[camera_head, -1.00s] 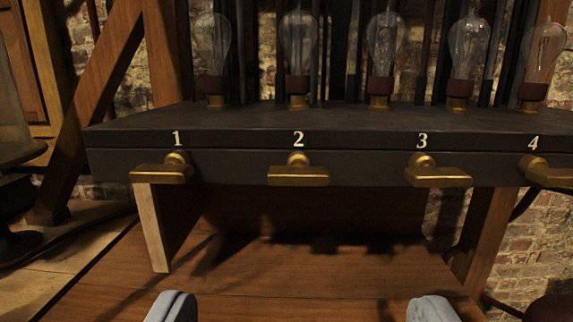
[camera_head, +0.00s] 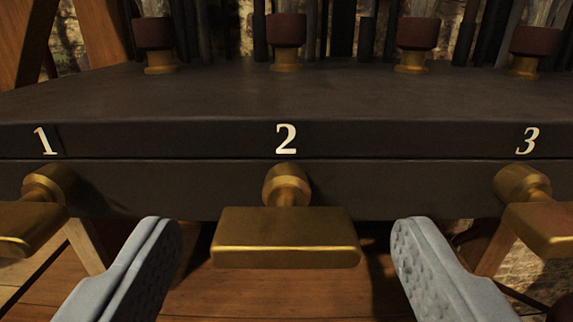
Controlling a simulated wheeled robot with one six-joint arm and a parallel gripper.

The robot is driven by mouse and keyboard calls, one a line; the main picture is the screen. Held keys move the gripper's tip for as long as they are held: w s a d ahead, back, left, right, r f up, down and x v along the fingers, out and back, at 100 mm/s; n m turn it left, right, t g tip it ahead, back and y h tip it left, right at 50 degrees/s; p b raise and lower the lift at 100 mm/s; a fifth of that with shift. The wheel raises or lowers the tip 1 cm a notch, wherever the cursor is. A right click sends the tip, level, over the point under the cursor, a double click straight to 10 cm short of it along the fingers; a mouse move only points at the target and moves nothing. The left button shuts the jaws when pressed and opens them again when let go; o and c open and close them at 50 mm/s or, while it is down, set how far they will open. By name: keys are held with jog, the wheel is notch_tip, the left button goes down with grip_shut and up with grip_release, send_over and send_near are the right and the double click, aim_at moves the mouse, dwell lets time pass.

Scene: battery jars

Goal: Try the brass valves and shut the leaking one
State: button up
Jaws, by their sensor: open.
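Three brass valves show along the front edge of a dark shelf. Valve 2 (camera_head: 285,238) is in the middle, its flat handle lying level under the white numeral 2. Valve 1 (camera_head: 30,228) is at the left and valve 3 (camera_head: 545,228) at the right, both cut off by the picture edges. My gripper (camera_head: 285,245) is open, its two grey fingers standing wide apart on either side of valve 2's handle, below and nearer the camera. The fingers do not appear to touch any valve. I cannot tell from this view which valve leaks.
The dark shelf (camera_head: 290,95) runs across the view above the valves. Glass bulbs in dark red collars with brass bases (camera_head: 286,45) stand on it. A wooden board (camera_head: 260,295) lies below, and a brick wall shows behind at the right.

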aim_at(285, 253)
jog(key=shift+w, duration=1.55)
jog(key=c, duration=1)
